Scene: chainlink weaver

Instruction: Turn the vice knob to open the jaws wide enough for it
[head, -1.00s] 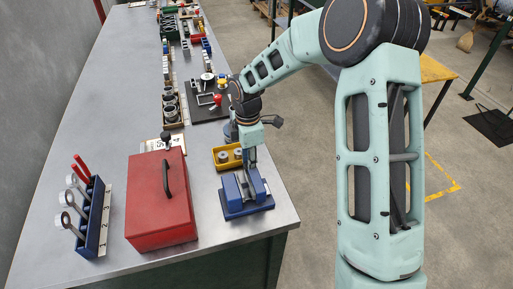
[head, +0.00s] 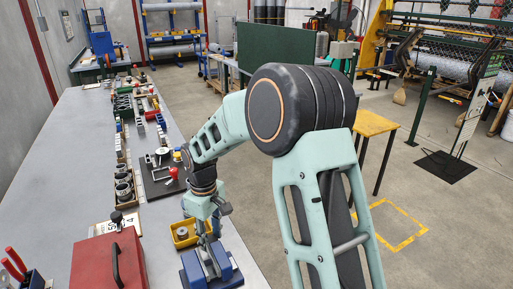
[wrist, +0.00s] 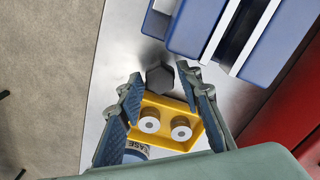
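The blue vice (head: 222,272) stands near the front right edge of the bench, partly behind my gripper. Its blue body and pale jaw strips (wrist: 218,32) fill the top right of the wrist view. The jaws look parted by a dark narrow gap. A dark grey faceted knob (wrist: 160,79) shows beside the vice, apparently the vice knob. My gripper (wrist: 159,71) is open, with a finger on either side of the knob in the picture; I cannot tell whether either touches it. In the head view my gripper (head: 212,238) points down at the vice.
A yellow bin (wrist: 163,106) with two rollers stands close to the vice. A red toolbox (head: 95,262) is to its left. A black board with a red-handled item (head: 174,172) and several parts lie farther along the bench (head: 75,190).

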